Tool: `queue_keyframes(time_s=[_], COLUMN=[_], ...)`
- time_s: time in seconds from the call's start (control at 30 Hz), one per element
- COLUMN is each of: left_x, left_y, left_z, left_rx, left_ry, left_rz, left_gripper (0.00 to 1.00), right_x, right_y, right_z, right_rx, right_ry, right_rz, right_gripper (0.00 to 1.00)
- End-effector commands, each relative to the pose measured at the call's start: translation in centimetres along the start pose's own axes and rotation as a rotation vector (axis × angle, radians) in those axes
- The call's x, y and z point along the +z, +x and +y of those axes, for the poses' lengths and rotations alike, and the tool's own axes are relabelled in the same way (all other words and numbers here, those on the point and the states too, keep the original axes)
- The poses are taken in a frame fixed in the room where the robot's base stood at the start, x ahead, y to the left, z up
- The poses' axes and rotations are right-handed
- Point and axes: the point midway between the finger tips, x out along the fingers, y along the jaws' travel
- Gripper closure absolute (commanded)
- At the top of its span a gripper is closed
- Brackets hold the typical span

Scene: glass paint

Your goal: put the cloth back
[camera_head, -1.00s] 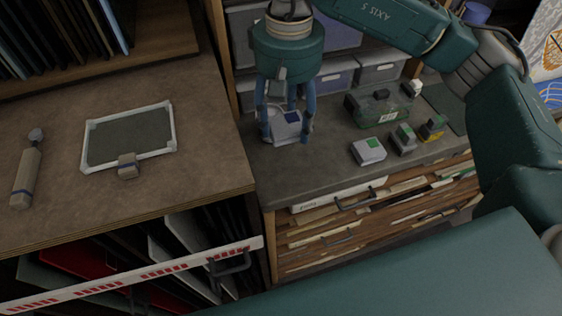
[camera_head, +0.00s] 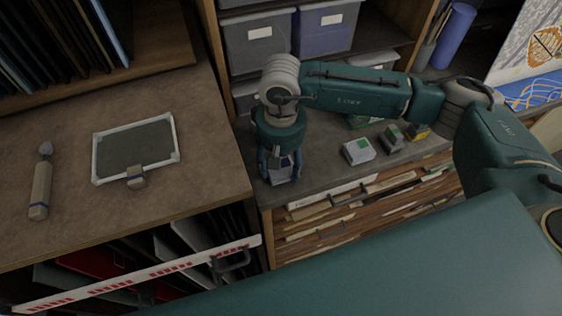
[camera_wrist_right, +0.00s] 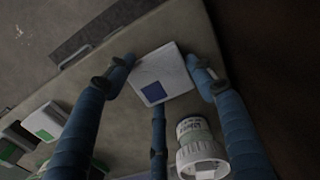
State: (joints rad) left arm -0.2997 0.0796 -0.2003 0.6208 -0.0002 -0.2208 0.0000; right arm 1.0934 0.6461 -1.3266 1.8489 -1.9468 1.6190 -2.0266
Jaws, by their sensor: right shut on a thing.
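My right gripper (camera_head: 279,176) points down over the front left part of the grey counter. It is shut on a white flat piece with a blue square (camera_wrist_right: 161,80), which sits between its blue fingers in the right wrist view. In the head view the fingers cover most of this piece. I cannot tell from its look whether it is the cloth, or whether it touches the counter. My left gripper is not in view.
A white box with a green patch (camera_head: 358,151) and a dark block (camera_head: 392,137) stand right of the gripper. A white ribbed-capped container (camera_wrist_right: 200,150) is close to the fingers. A handled tool (camera_head: 40,190) lies on the left worktop. Storage bins (camera_head: 257,42) stand behind.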

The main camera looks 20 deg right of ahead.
Motion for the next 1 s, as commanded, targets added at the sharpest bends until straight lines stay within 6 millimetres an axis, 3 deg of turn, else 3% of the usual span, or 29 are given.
queue_keyframes(time_s=[0.2,0.23,0.3,0.63,0.73,1.0], left_x=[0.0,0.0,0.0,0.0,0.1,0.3], left_y=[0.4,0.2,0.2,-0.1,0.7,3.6], left_z=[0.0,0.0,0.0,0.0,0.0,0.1], left_rx=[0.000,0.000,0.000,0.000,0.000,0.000], left_ry=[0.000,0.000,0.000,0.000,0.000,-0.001], left_rz=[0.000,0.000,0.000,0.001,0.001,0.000], left_gripper=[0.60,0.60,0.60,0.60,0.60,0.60], right_x=[0.0,0.0,0.0,0.0,-0.1,-0.2], right_y=[0.2,0.1,0.1,-0.2,-0.7,-5.9], right_z=[0.0,0.0,0.0,0.0,0.0,-0.1], right_rx=[0.000,0.000,0.000,0.000,-0.002,-0.002], right_ry=[0.000,0.000,0.000,0.000,0.000,0.000], right_rz=[0.000,0.000,0.000,0.000,0.003,0.008], right_gripper=[0.74,0.40,0.27,0.27,0.27,0.27])
